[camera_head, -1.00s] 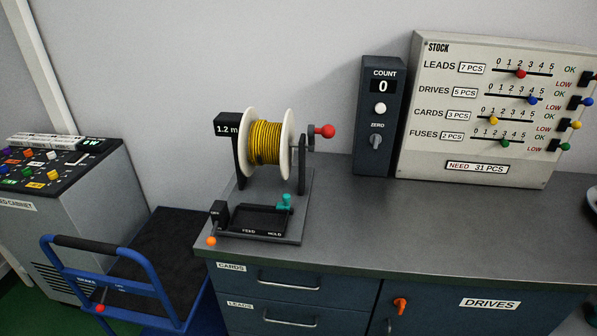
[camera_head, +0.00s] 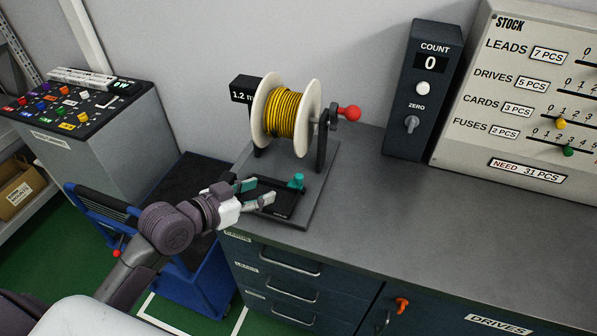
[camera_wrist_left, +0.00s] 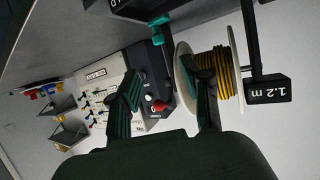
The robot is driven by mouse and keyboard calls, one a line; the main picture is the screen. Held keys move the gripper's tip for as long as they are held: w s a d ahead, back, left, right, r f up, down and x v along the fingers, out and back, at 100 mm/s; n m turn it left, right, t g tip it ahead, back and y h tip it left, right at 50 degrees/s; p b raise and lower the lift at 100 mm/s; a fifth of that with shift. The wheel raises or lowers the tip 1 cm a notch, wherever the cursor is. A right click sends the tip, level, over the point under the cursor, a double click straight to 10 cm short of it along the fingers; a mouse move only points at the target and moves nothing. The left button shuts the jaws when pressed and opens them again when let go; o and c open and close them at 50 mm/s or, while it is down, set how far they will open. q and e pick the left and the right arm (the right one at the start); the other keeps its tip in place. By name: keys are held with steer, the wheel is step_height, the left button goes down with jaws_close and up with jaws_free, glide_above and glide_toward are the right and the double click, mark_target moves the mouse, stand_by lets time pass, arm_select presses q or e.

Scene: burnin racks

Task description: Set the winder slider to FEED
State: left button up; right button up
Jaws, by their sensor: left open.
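The winder (camera_head: 314,192) stands on the bench, with a yellow-wire spool (camera_head: 284,112) between white flanges. Its slider has a teal knob (camera_head: 297,181) at the right end of a black track (camera_head: 282,208), the HOLD side. My left gripper (camera_head: 264,191) is open and empty over the left part of the track, its fingers pointing right toward the knob, apart from it. It hides the FEED end and most of the lettering. In the left wrist view, the teal knob (camera_wrist_left: 160,28) shows beyond the open fingers, beside the spool (camera_wrist_left: 215,75). My right gripper is not in view.
A red crank knob (camera_head: 349,113) sticks out right of the spool. The COUNT box (camera_head: 422,90) and STOCK board (camera_head: 527,173) stand farther right. A blue cart (camera_head: 190,262) is below left. The bench top (camera_head: 400,215) right of the winder is clear.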

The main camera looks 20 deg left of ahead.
mark_target(297, 176)
arm_select(q)
steer(key=p+x, duration=0.2)
steer(key=x, duration=1.1)
steer(key=shift+w+d+f, duration=0.1)
steer(key=shift+f, duration=0.05)
jaws_close()
